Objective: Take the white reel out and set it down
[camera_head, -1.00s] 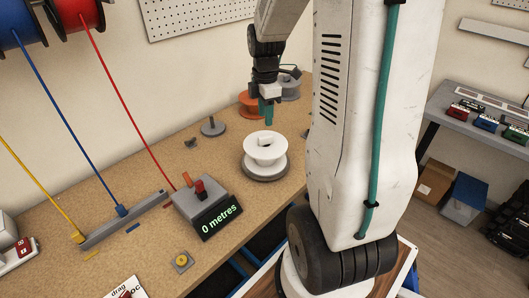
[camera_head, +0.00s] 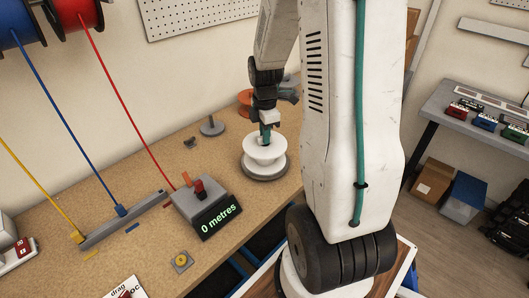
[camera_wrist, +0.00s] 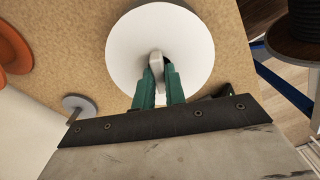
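The white reel (camera_head: 264,151) stands upright on a round grey base (camera_head: 266,172) on the bench. In the wrist view its round white top (camera_wrist: 133,42) fills the upper middle, with a small white grip (camera_wrist: 156,63) at its centre. My gripper (camera_head: 265,140) points down over the reel's middle. In the wrist view its two green fingers (camera_wrist: 159,80) stand apart, one on each side of the grip. Whether they touch it is hard to see.
A grey spindle stand (camera_head: 211,127) is left of the reel, and an orange reel (camera_head: 245,101) is behind it. A counter box reading "0 metres" (camera_head: 217,220) stands in front left. Red, blue and yellow wires run down on the left. Bare bench lies between.

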